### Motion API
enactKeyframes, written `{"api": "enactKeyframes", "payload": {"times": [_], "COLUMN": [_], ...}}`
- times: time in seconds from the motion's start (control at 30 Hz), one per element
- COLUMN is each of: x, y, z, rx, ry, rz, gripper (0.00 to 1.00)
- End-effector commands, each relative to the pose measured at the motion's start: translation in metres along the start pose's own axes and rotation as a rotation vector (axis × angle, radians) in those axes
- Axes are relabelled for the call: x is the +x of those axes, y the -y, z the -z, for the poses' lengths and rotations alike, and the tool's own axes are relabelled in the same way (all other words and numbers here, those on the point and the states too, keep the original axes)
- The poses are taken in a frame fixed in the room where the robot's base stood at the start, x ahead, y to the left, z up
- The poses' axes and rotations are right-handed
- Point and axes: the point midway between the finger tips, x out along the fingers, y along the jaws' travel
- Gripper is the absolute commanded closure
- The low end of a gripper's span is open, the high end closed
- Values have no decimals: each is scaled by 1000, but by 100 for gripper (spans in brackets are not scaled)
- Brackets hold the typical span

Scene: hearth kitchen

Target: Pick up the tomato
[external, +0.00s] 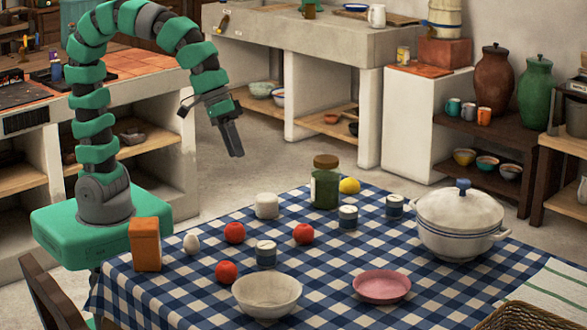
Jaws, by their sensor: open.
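Three red tomatoes lie on the blue checked tablecloth: one at the left (234,232), one toward the middle (303,234), and one nearer the front (226,272). I cannot tell which one the task means. My gripper (212,128) is open and empty. It hangs in the air above and behind the table, well apart from all three tomatoes. The front tomato sits just left of a small blue and white jar (266,254). The left tomato is to the right of a white egg (191,244).
A cream bowl (267,296) and a pink plate (381,286) stand in front. A green jar (325,184), a lemon (350,186) and a white jar (267,206) are behind the tomatoes. An orange box (145,245) stands left, a lidded pot (459,220) right.

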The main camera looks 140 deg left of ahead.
Motion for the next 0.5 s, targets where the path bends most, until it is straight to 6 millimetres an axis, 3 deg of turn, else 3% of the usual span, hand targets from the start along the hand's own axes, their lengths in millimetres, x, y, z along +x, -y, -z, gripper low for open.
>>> {"api": "enactKeyframes", "payload": {"times": [0.03, 0.1, 0.2, 0.5], "x": [23, 41, 54, 77], "y": [27, 53, 75, 89], "z": [-6, -15, -25, -34], "rx": [-93, -203, -304, -353], "ry": [48, 101, 145, 168], "rz": [57, 116, 170, 199], "gripper": [31, 31, 31, 31]}}
